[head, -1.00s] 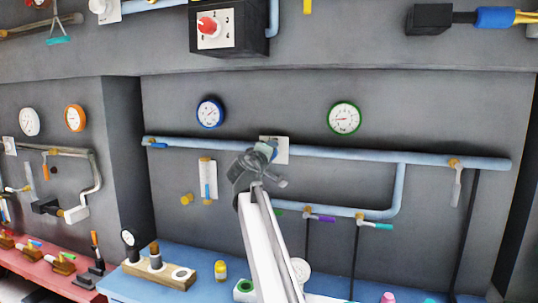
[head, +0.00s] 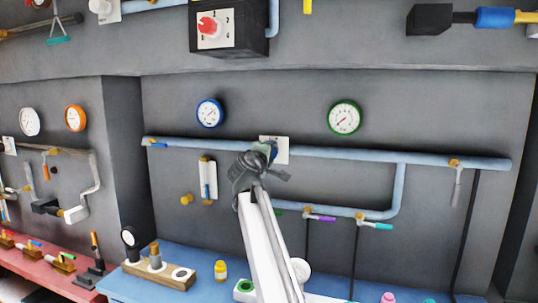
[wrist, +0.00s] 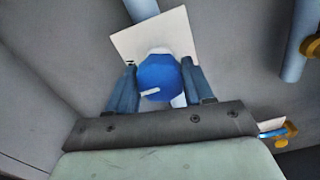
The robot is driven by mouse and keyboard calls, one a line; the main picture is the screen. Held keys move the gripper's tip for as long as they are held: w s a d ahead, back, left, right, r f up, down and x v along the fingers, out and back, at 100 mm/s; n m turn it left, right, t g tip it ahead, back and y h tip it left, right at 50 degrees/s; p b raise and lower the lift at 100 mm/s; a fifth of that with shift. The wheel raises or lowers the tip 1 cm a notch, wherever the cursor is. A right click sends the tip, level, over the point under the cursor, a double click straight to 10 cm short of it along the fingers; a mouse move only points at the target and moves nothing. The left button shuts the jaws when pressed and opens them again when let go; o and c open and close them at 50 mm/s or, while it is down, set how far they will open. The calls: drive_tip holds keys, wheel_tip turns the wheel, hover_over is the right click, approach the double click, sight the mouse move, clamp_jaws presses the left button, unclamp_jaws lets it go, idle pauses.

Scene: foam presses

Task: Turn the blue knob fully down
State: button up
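The blue knob (wrist: 160,77) sits in front of a white square plate (wrist: 182,30) on the wall. A short white mark lies across the knob's lower left face in the wrist view. My gripper (wrist: 160,75) has one finger on each side of the knob, close against it, and appears shut on it. In the head view my gripper (head: 264,155) is at the blue pipe, mostly covering the knob; the plate (head: 283,150) shows beside it.
A blue-rimmed gauge (head: 209,113) and a green-rimmed gauge (head: 344,117) hang above the pipe (head: 345,153). A purple-handled valve (head: 320,218) and a teal-handled valve (head: 376,225) sit lower right. The blue bench (head: 205,262) stands below.

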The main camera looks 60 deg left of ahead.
drive_tip(key=o, duration=0.4)
drive_tip(key=v, duration=1.3)
drive_tip(key=shift+s+d, duration=0.25)
drive_tip(key=shift+d, duration=0.05)
